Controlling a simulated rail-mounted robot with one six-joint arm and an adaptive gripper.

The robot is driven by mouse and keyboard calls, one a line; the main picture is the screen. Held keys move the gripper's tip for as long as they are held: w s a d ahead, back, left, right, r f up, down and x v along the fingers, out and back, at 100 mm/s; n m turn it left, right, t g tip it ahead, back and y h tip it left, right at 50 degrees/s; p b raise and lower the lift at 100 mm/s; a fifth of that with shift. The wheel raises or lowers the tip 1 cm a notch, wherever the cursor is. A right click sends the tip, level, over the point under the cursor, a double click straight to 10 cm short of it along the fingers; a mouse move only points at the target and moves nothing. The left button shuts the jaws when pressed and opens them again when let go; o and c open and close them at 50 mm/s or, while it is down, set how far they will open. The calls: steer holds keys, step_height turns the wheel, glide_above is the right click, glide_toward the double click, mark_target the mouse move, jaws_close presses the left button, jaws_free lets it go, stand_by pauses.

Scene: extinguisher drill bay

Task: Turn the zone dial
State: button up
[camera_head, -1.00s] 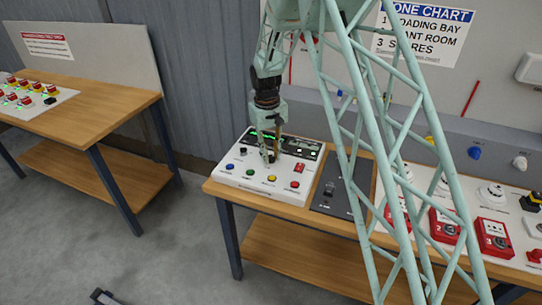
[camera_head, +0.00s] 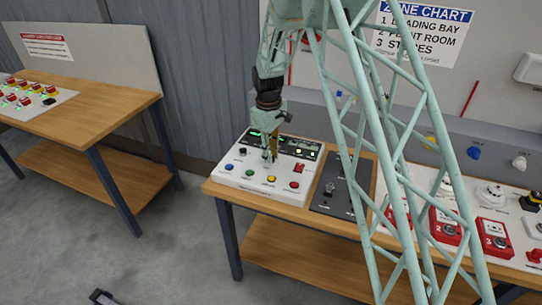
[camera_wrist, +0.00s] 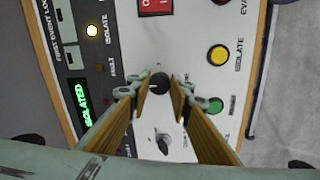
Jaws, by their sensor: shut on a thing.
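The white control panel (camera_head: 262,190) lies on the wooden bench in the head view. My gripper (camera_head: 270,157) points down at the middle of this panel. In the wrist view my gripper (camera_wrist: 161,84) has its two fingertips on either side of a round black dial (camera_wrist: 159,83) and is shut on it. The fingers partly cover the dial, and no zone label on it can be read. A second black knob (camera_wrist: 163,145) on a pale base sits lower in the wrist view, between the finger bases and apart from the tips.
A yellow button (camera_wrist: 218,55) and a green button (camera_wrist: 215,105) lie right of the dial in the wrist view. A green display (camera_wrist: 82,103) reads "ISOLATED". A lamp (camera_wrist: 92,31) glows. A dark panel (camera_head: 342,190) stands right of the white one.

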stand_by(0.4)
steer(key=o, duration=0.8)
steer(key=shift+o, duration=0.2)
steer(key=shift+r, duration=0.1)
step_height(320, 180, up, 12)
steer(key=shift+s+a, duration=0.2)
steer(key=shift+s, duration=0.1)
stand_by(0.4)
